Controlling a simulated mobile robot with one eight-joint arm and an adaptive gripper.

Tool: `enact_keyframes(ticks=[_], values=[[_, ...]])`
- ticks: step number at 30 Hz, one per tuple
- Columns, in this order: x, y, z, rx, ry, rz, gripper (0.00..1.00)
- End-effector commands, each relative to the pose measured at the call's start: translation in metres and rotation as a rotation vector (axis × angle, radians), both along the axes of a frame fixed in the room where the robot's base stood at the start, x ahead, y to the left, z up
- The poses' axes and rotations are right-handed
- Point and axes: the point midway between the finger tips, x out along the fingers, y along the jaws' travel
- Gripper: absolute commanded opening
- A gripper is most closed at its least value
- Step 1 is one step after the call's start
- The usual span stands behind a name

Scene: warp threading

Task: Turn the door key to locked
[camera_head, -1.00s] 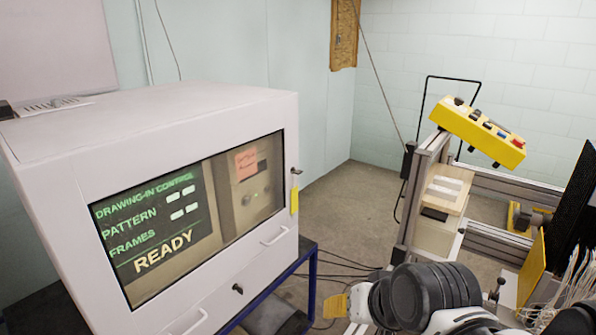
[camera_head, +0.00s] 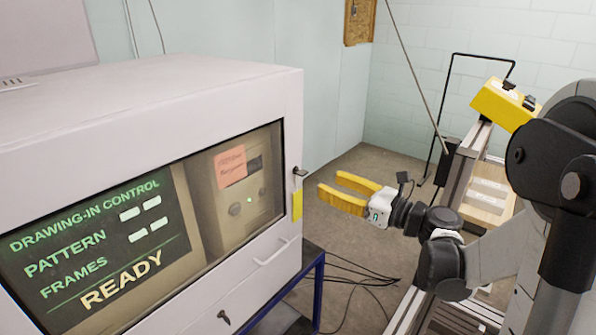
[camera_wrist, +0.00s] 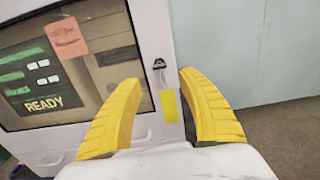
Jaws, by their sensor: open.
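The door key (camera_head: 299,171) sticks out near the right edge of the white cabinet's front, with a yellow tag (camera_head: 297,205) hanging below it. In the wrist view the key (camera_wrist: 159,64) is dark and sits beyond and between my fingers, above the tag (camera_wrist: 169,105). The cabinet door (camera_head: 290,110) has a window onto a screen reading READY. My gripper (camera_head: 330,191) is open and empty, its yellow fingers pointing left at the cabinet's right edge. It is close to the key and tag but appears apart from them.
A door handle (camera_head: 277,252) and a second small dark key or knob (camera_head: 224,317) are lower on the cabinet front. A blue stand (camera_head: 320,285) holds the cabinet. Cables (camera_head: 365,275) lie on the floor. A yellow control box (camera_head: 500,104) and metal frame stand at right.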

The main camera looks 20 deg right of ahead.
Motion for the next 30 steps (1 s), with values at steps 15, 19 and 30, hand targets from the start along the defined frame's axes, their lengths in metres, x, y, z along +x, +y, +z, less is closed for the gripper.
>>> enact_keyframes(ticks=[15,19,30], values=[[0.070,0.052,-0.001,-0.004,-0.001,0.002,0.47],[0.074,0.054,0.000,-0.004,-0.001,0.001,0.47],[0.074,0.054,0.000,-0.006,-0.001,0.000,0.03]])
